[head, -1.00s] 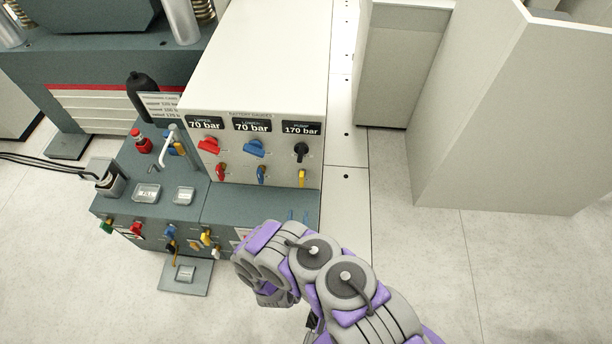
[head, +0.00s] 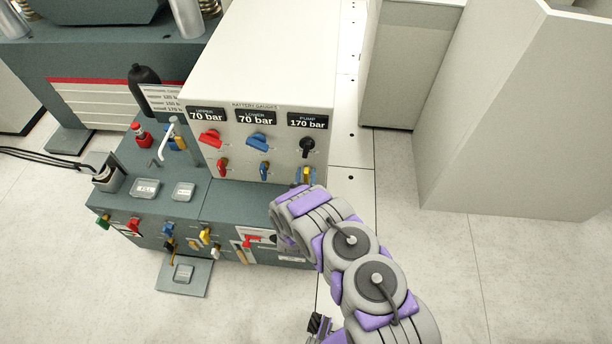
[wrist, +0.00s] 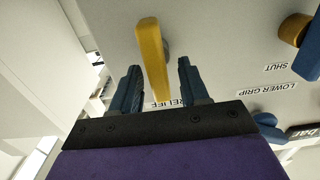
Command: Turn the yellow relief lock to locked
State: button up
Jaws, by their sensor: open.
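The yellow relief lock (wrist: 152,55) is a lever on the white gauge panel, above the printed word RELIEF in the wrist view, where the lettering looks upside down. My gripper (wrist: 160,66) is open, with one blue finger on each side of the lever's free end. A gap shows on both sides, and I see no clear contact. The lever hung about vertical in the earlier head view.
Left of it on the panel are a blue lever (head: 263,171) and a red lever (head: 222,167). Above are a black knob (head: 307,147), a blue knob (head: 257,142) and a red knob (head: 210,139). Open floor (head: 395,180) lies to the right.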

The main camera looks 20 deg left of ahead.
jog(key=shift+w+a, duration=0.15)
jog(key=shift+w, duration=0.1)
jog(key=shift+c, duration=0.3)
jog(key=shift+r, duration=0.1)
jog(key=shift+c, duration=0.9)
grip_shut()
